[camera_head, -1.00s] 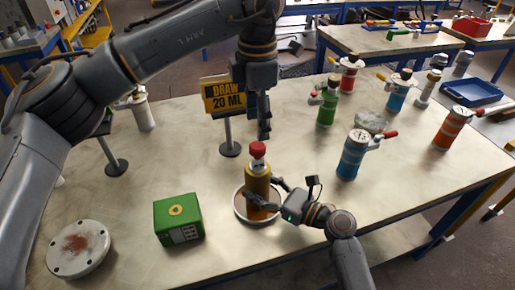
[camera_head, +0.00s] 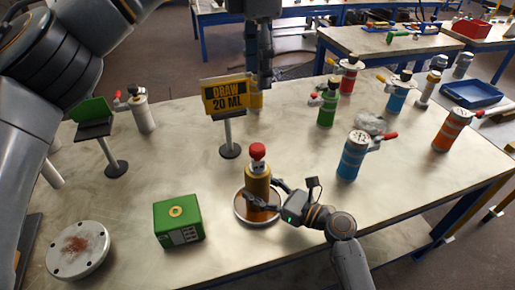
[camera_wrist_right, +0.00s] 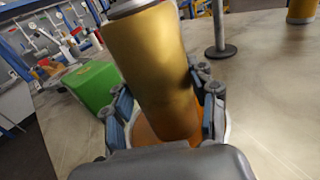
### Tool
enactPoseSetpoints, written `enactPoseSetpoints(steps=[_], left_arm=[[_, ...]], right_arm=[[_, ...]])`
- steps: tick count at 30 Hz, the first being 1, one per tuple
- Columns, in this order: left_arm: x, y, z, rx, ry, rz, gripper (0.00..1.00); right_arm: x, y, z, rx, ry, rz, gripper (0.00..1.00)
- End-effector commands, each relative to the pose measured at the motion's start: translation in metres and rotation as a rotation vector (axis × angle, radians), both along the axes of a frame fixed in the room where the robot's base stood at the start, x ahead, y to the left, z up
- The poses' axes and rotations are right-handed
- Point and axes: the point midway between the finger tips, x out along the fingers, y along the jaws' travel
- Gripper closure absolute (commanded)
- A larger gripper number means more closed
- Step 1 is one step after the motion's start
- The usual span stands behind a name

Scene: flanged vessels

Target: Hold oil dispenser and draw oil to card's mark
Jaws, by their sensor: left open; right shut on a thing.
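The oil dispenser (camera_head: 257,183) is a gold bottle with a red top, standing upright on a round pale-rimmed dish (camera_head: 240,214). My right gripper (camera_head: 262,204) is shut around its lower body; the right wrist view shows the gold body (camera_wrist_right: 150,70) between the fingers. The card (camera_head: 226,95) reads "DRAW 20 ML" on a stand behind the dispenser. My left gripper (camera_head: 265,80) is open and empty, high up behind the card and well away from the dispenser's red top. No oil level can be made out.
A green box (camera_head: 179,220) stands left of the dispenser, with a round flanged plate (camera_head: 80,249) farther left. A blue vessel (camera_head: 354,155), green vessel (camera_head: 327,103) and orange vessel (camera_head: 452,128) stand to the right. A second stand (camera_head: 116,167) is at left.

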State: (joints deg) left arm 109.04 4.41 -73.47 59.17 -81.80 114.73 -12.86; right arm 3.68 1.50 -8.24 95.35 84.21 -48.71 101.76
Motion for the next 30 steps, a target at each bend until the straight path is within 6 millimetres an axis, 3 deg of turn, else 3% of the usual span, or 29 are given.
enactPoseSetpoints(steps=[10, 11, 14, 25, 30], left_arm=[[0.000, 0.000, 0.005, 0.000, 0.001, 0.000, 0.42], [0.000, 0.000, 0.005, 0.000, 0.001, 0.000, 0.42], [0.000, 0.000, 0.005, 0.000, 0.000, 0.000, 0.42], [0.000, 0.000, 0.005, 0.000, 0.000, 0.001, 0.42], [0.000, 0.000, 0.005, 0.000, 0.000, 0.001, 0.42]], right_arm=[[0.000, 0.000, -0.001, 0.000, 0.001, 0.001, 0.91], [0.000, 0.000, -0.001, 0.000, 0.001, 0.001, 0.36], [0.000, 0.000, 0.000, 0.000, 0.001, 0.001, 0.16], [-0.001, -0.002, 0.000, -0.001, 0.001, 0.000, 0.16], [-0.012, -0.019, -0.001, -0.002, 0.001, -0.002, 0.16]])
